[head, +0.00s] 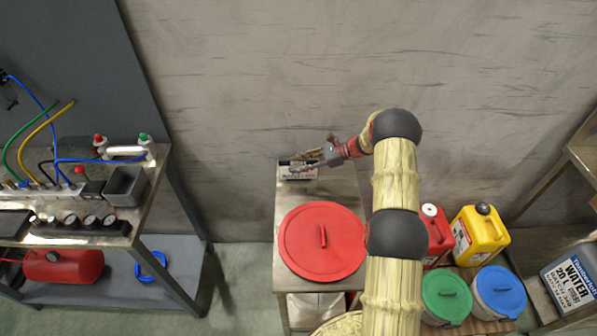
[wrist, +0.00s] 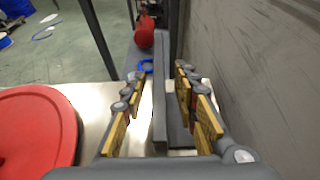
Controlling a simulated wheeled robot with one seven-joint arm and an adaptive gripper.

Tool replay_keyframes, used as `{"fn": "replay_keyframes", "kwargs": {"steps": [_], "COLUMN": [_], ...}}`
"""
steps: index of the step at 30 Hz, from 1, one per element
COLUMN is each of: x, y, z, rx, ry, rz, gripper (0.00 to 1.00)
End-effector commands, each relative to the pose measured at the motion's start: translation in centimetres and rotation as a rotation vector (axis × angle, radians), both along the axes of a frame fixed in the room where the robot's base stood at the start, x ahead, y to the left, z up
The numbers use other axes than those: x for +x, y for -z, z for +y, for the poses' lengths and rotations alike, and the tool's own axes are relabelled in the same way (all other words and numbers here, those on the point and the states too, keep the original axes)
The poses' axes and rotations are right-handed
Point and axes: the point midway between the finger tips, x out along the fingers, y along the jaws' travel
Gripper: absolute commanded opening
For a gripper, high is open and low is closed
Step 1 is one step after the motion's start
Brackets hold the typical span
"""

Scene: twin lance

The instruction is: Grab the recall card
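My gripper (head: 312,157) reaches left over the far end of a narrow metal table, close to the wall. A small dark-topped holder with a white printed label (head: 298,173) stands just below its fingers. The print is too small to read, so I cannot tell if this is the recall card. In the wrist view my gripper (wrist: 160,98) is open, with yellow-padded fingers on both sides of a thin dark grey upright plate (wrist: 160,115). Gaps show between the pads and the plate. No separate card is clearly visible.
A red round lid (head: 322,242) lies on the same table, nearer me. The wall (head: 240,120) is close behind. A bench (head: 150,200) with hoses and gauges stands left. Yellow (head: 480,235) and red cans and lidded buckets stand right.

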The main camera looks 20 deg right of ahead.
Motion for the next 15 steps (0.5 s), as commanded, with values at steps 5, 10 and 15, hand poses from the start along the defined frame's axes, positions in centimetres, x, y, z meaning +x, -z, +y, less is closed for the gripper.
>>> {"fn": "replay_keyframes", "kwargs": {"steps": [5, 10, 15], "x": [-0.01, -0.01, 0.0], "y": [-0.01, -0.01, -0.01], "z": [-0.02, -0.02, -0.03], "rx": [0.0, 0.0, 0.0], "ry": [0.0, 0.0, 0.0], "rz": [0.0, 0.0, 0.0], "gripper": [0.18, 0.08, 0.0]}}
